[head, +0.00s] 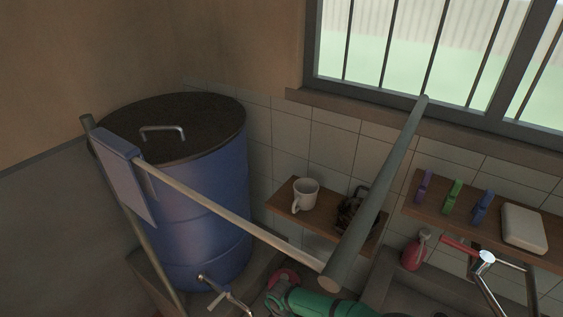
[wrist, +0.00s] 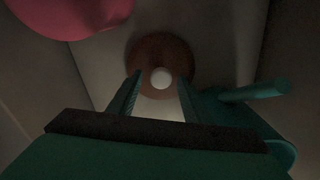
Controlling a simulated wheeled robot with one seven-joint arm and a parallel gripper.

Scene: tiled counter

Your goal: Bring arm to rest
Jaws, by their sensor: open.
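My gripper (wrist: 160,92) shows in the wrist view with its two dark fingers apart. A round brown thing with a pale round centre (wrist: 161,52) appears beyond the fingertips. I cannot tell how far off it is or what it is. Nothing visible is held between the fingers. A green part that looks like my arm (head: 312,302) enters at the bottom of the head view, low beside the barrel tap. The fingers cannot be made out in the head view.
A blue barrel (head: 197,215) with a tap stands left. A mug (head: 305,194) sits on a wooden shelf. Clothes pegs (head: 453,197) and a white block (head: 524,229) rest on another. A red bottle (head: 415,251) is below. Long poles cross the view. A pink thing (wrist: 70,14) is near the gripper.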

